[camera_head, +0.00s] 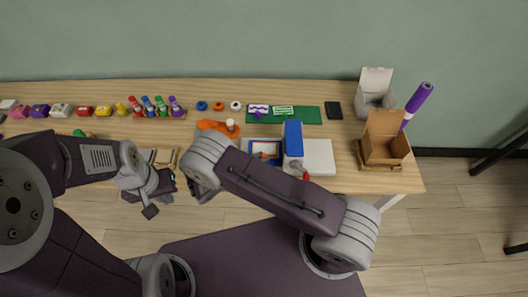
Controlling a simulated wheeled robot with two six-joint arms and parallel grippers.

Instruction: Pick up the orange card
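I cannot make out an orange card for certain. An orange object (216,126) with a white round part lies at the middle of the table, just behind my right arm's elbow; its shape does not read as a flat card. A small orange-red patch shows in a blue-edged frame (252,149), partly covered by my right arm. My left gripper (150,208) hangs at the table's front edge and holds nothing that I can see. My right gripper (200,194) is mostly hidden under its own arm. The fingers of both are too unclear to judge.
A wooden table (330,90) stands against the wall. Several small boxes (61,111), markers (161,106) and tape rolls (218,106) line its back. A green mat (307,115), a blue-and-white device (293,139) and a cardboard box (384,147) stand to the right.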

